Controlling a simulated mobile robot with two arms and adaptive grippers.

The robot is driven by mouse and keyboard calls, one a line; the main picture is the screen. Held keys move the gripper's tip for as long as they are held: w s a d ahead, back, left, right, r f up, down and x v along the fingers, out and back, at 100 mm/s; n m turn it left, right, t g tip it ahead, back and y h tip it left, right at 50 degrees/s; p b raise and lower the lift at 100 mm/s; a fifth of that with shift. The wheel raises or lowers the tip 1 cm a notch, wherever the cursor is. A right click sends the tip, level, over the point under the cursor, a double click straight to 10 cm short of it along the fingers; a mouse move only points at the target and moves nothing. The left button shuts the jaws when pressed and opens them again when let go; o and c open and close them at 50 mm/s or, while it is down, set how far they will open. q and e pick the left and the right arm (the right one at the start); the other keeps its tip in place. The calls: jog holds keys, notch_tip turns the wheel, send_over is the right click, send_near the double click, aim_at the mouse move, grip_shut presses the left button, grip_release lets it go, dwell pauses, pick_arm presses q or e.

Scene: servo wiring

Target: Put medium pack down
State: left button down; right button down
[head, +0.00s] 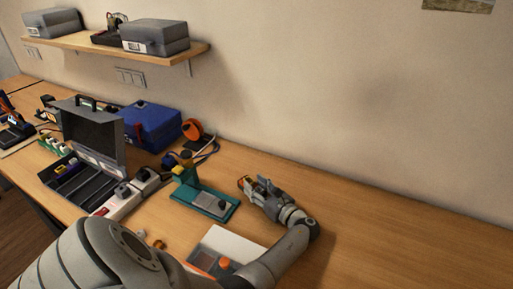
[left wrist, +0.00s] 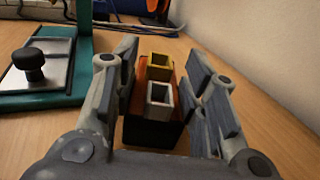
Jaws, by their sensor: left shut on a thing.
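The medium pack (left wrist: 152,104) is a dark box with an orange-brown top, carrying a yellow connector and a pale grey connector. In the left wrist view it sits between the two fingers of my left gripper (left wrist: 158,98), which is shut on it. In the head view my left gripper (head: 256,186) is low over the wooden table, right of the green stand; only a small part of the pack (head: 241,182) shows at its fingertips. I cannot tell whether the pack touches the table. My right gripper is not in view.
A green stand with a metal plate (head: 205,203) is close on the left of the gripper. An open grey case (head: 92,135), a blue case (head: 150,125) and an orange reel (head: 192,129) are farther left. The table (head: 400,235) is clear to the right, along the wall.

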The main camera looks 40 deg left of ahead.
pick_arm(q)
jog(key=shift+r, duration=0.1)
jog(key=shift+f, duration=0.2)
jog(key=c, duration=0.9)
grip_release()
jog(key=shift+o, duration=0.2)
jog(key=shift+r, duration=0.1)
